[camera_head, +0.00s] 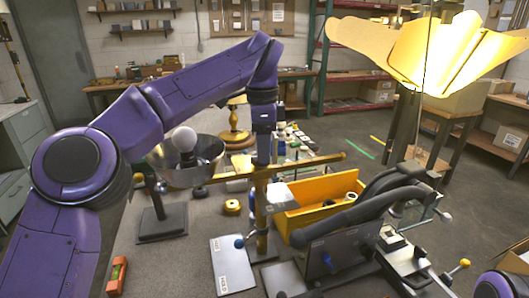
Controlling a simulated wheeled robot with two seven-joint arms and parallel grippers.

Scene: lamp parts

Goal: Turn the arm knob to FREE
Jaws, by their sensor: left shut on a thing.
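My left gripper (263,150) points straight down at the top of the brass post (261,205), where the horizontal brass arm (315,164) crosses it. It is shut at this joint, on what appears to be the arm knob, which its fingers hide. I cannot see which way the knob is turned. My right gripper is out of view.
A yellow bin (315,190) stands right of the post. A black fixture with bent arms (375,205) fills the front right. A lit yellow shade (440,50) hangs at upper right. A pale labelled plate (232,265) and a small orange level (117,275) lie in front.

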